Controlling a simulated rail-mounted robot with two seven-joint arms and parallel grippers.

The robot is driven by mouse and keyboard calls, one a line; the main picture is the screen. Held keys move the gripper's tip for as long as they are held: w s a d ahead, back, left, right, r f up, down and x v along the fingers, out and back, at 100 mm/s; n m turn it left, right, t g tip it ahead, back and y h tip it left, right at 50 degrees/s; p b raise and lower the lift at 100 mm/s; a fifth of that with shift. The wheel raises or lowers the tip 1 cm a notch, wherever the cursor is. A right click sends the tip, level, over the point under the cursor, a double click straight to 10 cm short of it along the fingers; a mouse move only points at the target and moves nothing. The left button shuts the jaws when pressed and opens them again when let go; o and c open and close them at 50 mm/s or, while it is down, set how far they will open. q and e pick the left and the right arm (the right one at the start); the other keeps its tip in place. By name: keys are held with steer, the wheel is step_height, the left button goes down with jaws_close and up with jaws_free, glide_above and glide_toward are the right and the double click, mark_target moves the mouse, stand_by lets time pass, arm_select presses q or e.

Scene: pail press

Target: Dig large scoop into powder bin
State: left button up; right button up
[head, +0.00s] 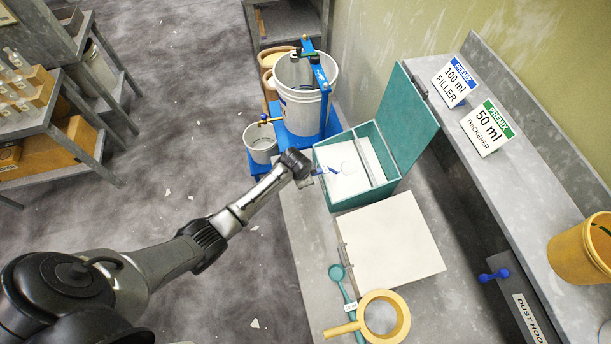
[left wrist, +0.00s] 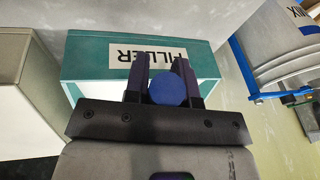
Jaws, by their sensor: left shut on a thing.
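The powder bin (head: 330,195) is a teal box with its lid (head: 410,115) open; white powder (head: 345,178) fills its compartments. In the left wrist view the bin (left wrist: 88,62) bears an upside-down FILLER label. My left gripper (head: 312,172) is at the bin's left edge, shut on the blue handle of a scoop (head: 328,170). The scoop reaches over the larger compartment; how deep its pale bowl is in the powder is hard to tell. In the left wrist view the fingers (left wrist: 163,75) clasp the round blue handle end (left wrist: 167,90). My right gripper is not in view.
A white pail (head: 303,100) in a blue stand and a small bucket (head: 261,144) stand behind the bin. A pale flat-topped box (head: 390,240), a teal scoop (head: 338,272) and a yellow-rimmed sieve (head: 402,318) are in front. A shelf with signs (head: 455,82) runs along the right.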

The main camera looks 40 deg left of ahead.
arm_select(q)
steer(key=r+p, duration=0.1)
steer(key=t+p, duration=0.1)
steer(key=s+r+p, duration=0.1)
steer(key=shift+a+r+h, duration=0.25)
steer(key=shift+r+h, duration=0.05)
steer(key=shift+h, duration=0.1)
steer(key=r+p, duration=0.1)
steer(key=s+r+p, duration=0.1)
steer(key=p, duration=0.1)
steer(key=a+r+p, duration=0.1)
steer(key=p, duration=0.1)
steer(key=shift+s+a+r, duration=0.1)
steer(key=shift+s+r, duration=0.15)
steer(key=w+a+p+v, duration=0.1)
steer(key=p+v, duration=0.3)
steer(key=v, duration=0.2)
steer(key=shift+r, duration=0.5)
stand_by(0.6)
steer(key=shift+s+r, duration=0.1)
steer(key=shift+s, duration=0.05)
stand_by(0.5)
